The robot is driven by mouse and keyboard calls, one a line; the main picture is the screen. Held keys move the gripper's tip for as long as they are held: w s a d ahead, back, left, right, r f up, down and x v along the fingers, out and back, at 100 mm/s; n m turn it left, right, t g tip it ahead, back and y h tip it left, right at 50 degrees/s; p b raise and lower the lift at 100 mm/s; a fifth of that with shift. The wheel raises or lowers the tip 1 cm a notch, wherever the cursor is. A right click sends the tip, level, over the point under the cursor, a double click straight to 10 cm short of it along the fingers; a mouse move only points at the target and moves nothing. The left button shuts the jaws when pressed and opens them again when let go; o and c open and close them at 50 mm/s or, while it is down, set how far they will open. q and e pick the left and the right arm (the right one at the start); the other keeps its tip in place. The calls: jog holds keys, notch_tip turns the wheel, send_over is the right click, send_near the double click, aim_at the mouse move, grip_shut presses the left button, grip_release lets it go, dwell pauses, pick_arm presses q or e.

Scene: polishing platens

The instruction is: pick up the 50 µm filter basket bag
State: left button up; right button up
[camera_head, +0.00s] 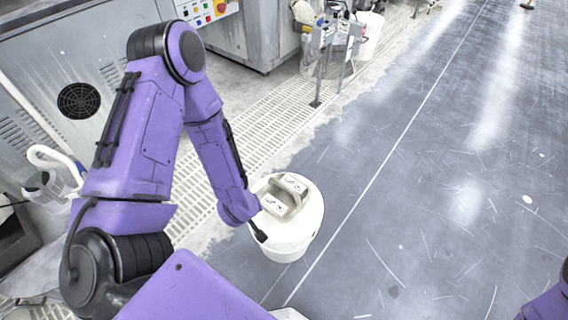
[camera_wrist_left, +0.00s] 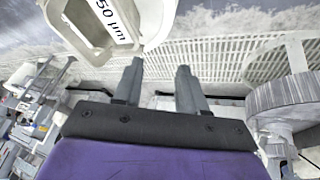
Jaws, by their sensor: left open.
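The filter basket bag (camera_head: 292,203) is a pale beige item with white labels, lying on top of a round white bucket (camera_head: 290,240). The labels are too small to read in the head view. In the left wrist view a "50 µm" label shows on the bag (camera_wrist_left: 75,14) at the upper left, cut off by the frame edge. My left gripper (camera_head: 260,233) is at the left side of the bucket, close to the bag. In the left wrist view its two fingers (camera_wrist_left: 160,85) are apart with nothing between them. My right gripper is out of view.
Grey machine cabinets (camera_head: 75,80) stand at the left and back, with a slatted floor grating (camera_head: 270,125) in front. A metal stand (camera_head: 335,45) and another white bucket (camera_head: 368,35) are at the back.

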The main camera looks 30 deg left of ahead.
pick_arm(q)
jog(key=w+f+n+t+h+b, duration=0.1)
jog(key=w+f+n+b, duration=0.15)
jog(key=w, duration=0.35)
jog(key=n+t+h+b, duration=0.2)
jog(key=n+h+b, duration=0.1)
jog(key=b, duration=0.1)
send_near(283, 185)
jog(key=b+x, duration=0.2)
jog(key=x, duration=0.3)
jog(key=shift+w+a, duration=0.2)
jog(key=shift+a, duration=0.05)
jog(key=b+x, duration=0.2)
jog(key=x, duration=0.1)
jog(key=b+x, duration=0.1)
jog(key=x, duration=0.1)
jog(key=shift+s+d+f, duration=0.2)
jog(key=shift+s+f, duration=0.05)
jog(key=shift+s, duration=0.15)
jog(key=shift+w+f+m, duration=0.25)
jog(key=shift+w, duration=0.05)
jog(key=shift+r, duration=0.15)
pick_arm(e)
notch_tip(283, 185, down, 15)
pick_arm(q)
grip_shut()
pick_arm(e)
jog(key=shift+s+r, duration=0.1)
